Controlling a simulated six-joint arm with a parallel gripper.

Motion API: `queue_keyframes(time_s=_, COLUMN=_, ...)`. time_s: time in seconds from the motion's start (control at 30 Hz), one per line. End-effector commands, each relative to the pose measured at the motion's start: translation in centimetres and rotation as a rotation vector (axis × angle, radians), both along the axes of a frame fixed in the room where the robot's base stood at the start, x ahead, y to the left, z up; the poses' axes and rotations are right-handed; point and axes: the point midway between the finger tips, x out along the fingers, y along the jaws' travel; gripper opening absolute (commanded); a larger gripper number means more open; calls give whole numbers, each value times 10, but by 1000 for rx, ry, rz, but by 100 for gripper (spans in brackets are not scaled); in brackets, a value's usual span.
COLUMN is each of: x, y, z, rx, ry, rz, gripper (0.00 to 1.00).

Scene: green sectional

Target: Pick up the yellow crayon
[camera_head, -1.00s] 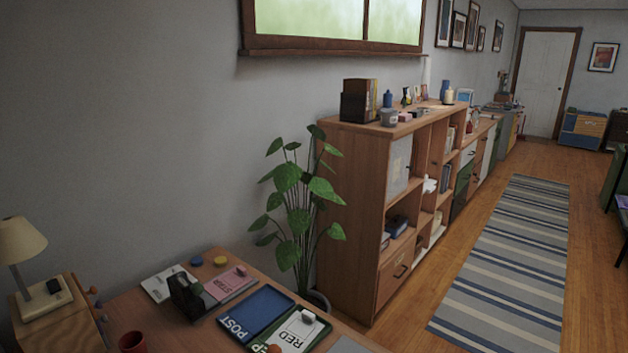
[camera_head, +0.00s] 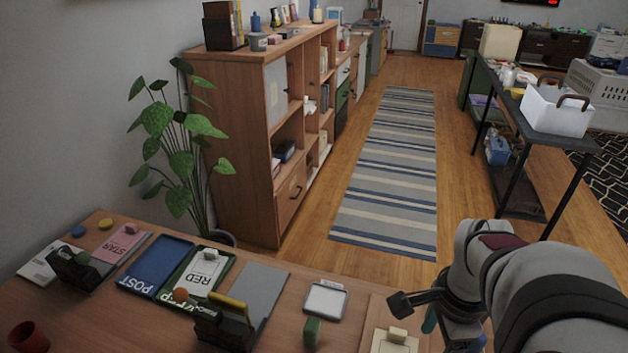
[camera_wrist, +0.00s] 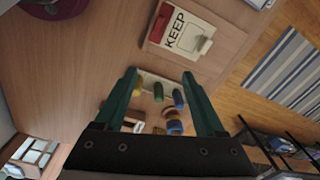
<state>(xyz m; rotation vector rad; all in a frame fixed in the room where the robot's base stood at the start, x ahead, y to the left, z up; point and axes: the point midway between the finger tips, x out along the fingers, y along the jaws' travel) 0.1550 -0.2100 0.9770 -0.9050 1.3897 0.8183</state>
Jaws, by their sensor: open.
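Several short coloured sticks show in the wrist view, in a row near a pale strip. The leftmost one is yellow and looks like the yellow crayon (camera_wrist: 138,89); a green one (camera_wrist: 158,92) and a blue one (camera_wrist: 179,98) are to its right. My gripper (camera_wrist: 159,75) is open, with its two green fingers on either side of this row in the picture. The yellow one appears close to the left finger; I cannot tell the gap or whether they touch. In the head view my arm is at the lower right, and I cannot make out the crayon there.
A clipboard marked KEEP (camera_wrist: 185,32) lies on the wooden desk (camera_wrist: 75,75). In the head view a blue POST tray (camera_head: 155,267), a grey pad (camera_head: 258,288) and a black holder with a yellow top (camera_head: 228,312) occupy the desk. A striped rug (camera_head: 390,170) lies beyond.

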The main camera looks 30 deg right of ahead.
Motion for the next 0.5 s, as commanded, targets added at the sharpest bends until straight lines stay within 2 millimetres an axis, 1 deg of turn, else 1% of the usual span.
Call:
queue_keyframes(time_s=0.03, x=-22, y=-28, z=-2, rx=14, ry=10, rz=-99, gripper=72)
queue_keyframes(time_s=0.1, x=-50, y=-56, z=-3, rx=29, ry=18, rz=-204, gripper=72)
queue_keyframes(time_s=0.2, x=-81, y=-79, z=-6, rx=43, ry=23, rz=-295, gripper=72)
queue_keyframes(time_s=0.3, x=-93, y=-86, z=-6, rx=49, ry=23, rz=-327, gripper=72)
queue_keyframes(time_s=0.4, x=-93, y=-86, z=-7, rx=49, ry=23, rz=-326, gripper=72)
queue_keyframes(time_s=0.47, x=-93, y=-85, z=-14, rx=51, ry=24, rz=-325, gripper=72)
queue_keyframes(time_s=0.5, x=-93, y=-85, z=-23, rx=53, ry=26, rz=-323, gripper=72)
